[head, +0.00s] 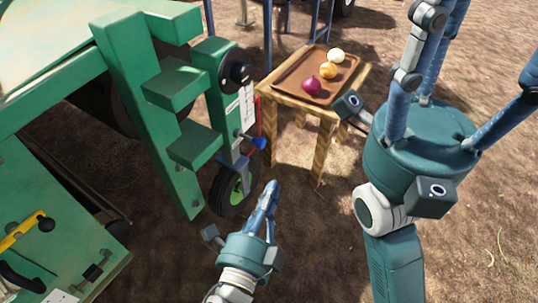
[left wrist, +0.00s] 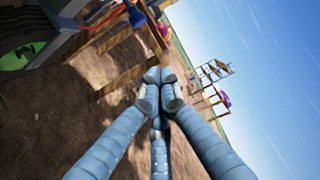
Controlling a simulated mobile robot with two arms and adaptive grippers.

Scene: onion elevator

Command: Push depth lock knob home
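A blue knob (head: 258,142) sticks out to the right from the bracket above the small wheel on the green machine; it looks like the depth lock knob. In the left wrist view the blue knob (left wrist: 137,17) shows at the top, beyond the fingertips. How far it is pushed in, I cannot tell. My left gripper (head: 271,190) is below the knob in the head view, apart from it, with its fingers together and nothing between them. Its fingertips (left wrist: 160,76) meet in the left wrist view. My right gripper (head: 450,60) is at the right, fingers spread and empty.
The green machine (head: 125,80) fills the left, with a green-hubbed wheel (head: 232,188) under the bracket. A wooden table (head: 325,118) bearing a brown tray (head: 295,72) with three onions stands right of the knob. Bare soil lies in front of the table.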

